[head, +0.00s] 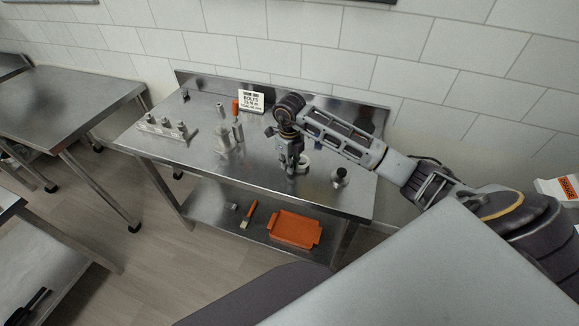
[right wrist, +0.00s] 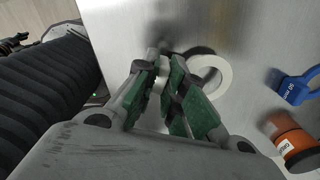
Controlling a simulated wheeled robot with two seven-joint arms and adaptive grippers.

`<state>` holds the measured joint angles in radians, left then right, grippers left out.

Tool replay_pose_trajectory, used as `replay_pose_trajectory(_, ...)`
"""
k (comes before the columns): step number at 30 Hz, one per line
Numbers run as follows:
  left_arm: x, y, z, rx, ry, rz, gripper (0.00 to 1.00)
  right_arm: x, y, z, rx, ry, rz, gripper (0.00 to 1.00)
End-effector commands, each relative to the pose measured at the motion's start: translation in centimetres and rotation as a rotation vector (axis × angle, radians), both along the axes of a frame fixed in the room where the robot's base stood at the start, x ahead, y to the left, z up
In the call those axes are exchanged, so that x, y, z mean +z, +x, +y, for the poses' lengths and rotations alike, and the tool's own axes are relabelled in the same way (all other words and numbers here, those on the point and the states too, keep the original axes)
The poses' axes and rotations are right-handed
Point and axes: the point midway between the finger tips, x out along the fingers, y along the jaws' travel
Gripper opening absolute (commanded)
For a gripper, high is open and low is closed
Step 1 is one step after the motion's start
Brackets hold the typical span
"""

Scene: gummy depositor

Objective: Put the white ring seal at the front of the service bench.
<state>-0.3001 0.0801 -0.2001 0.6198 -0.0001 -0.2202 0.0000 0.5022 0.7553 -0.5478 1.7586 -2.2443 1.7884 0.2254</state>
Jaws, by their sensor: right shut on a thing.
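My right gripper (head: 292,170) points down close over the front right part of the service bench (head: 262,185). In the right wrist view its green-padded fingers (right wrist: 168,82) are shut on a narrow white piece (right wrist: 163,74), which looks like part of the white ring seal. A white ring (right wrist: 224,75) shows just right of the fingers, partly hidden behind one of them; I cannot tell whether the two join. In the head view the white ring (head: 304,160) is right beside the fingers. My left gripper is not in view.
A dark round item (head: 340,178) stands right of the gripper. A blue tag (right wrist: 292,90) and an orange-and-black item (right wrist: 294,147) show in the right wrist view. Metal parts (head: 165,130) and a sign (head: 251,101) stand left and back. An orange tray (head: 294,229) lies on the lower shelf.

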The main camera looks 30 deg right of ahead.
Motion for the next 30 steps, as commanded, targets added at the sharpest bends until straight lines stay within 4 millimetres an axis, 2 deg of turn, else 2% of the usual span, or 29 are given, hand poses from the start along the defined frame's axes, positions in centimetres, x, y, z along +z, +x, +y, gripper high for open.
replay_pose_trajectory(6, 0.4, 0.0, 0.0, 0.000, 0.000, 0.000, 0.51, -1.6, 0.0, 0.1, 0.001, 0.001, -0.001, 0.00)
replay_pose_trajectory(20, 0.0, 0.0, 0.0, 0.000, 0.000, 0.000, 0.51, -2.1, 0.0, 0.0, 0.002, 0.000, -0.001, 0.00)
replay_pose_trajectory(21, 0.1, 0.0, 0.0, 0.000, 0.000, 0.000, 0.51, -2.0, 0.0, 0.0, 0.002, 0.000, 0.000, 0.17)
replay_pose_trajectory(25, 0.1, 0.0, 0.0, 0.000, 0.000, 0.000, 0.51, -2.0, 0.0, 0.0, 0.002, 0.000, 0.000, 0.33)
replay_pose_trajectory(30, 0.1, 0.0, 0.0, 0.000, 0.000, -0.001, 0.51, -2.0, 0.0, 0.0, 0.002, 0.000, 0.000, 0.33)
